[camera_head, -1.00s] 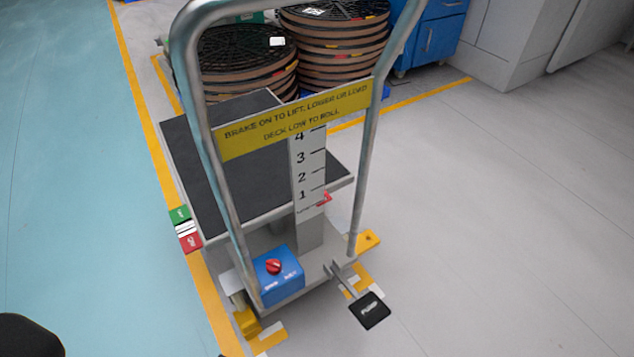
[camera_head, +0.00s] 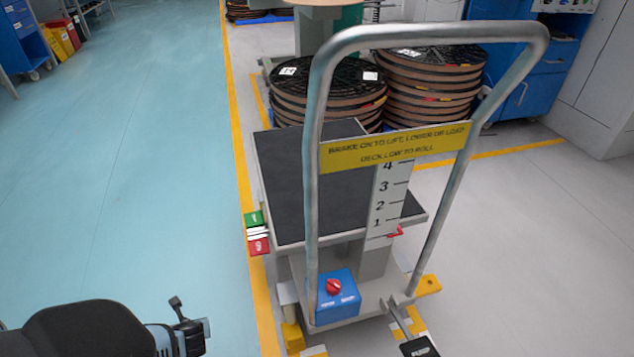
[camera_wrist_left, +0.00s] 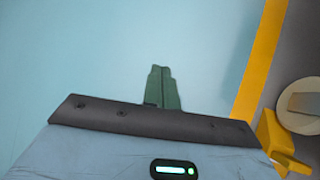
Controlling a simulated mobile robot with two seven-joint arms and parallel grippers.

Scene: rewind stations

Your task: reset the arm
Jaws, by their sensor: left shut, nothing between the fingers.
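My left gripper (camera_head: 188,328) is low in the head view, at the end of my dark left arm, left of the lift cart and apart from it. Its green fingers (camera_wrist_left: 162,88) are shut together and empty in the left wrist view, above the blue floor. The lift cart has a grey tubular handle (camera_head: 313,180), a dark deck (camera_head: 290,185) and a post numbered 1 to 4. A blue box with a red knob (camera_head: 333,287) sits on its base. A black pedal (camera_head: 418,346) is at the bottom edge. My right gripper is not in view.
Stacks of reels (camera_head: 425,85) stand behind the cart. A yellow sign (camera_head: 395,146) spans the handle. Green and red tags (camera_head: 256,232) are at the deck's left edge. A yellow floor line (camera_head: 240,150) runs along the left. The blue floor (camera_head: 130,180) beyond it is clear.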

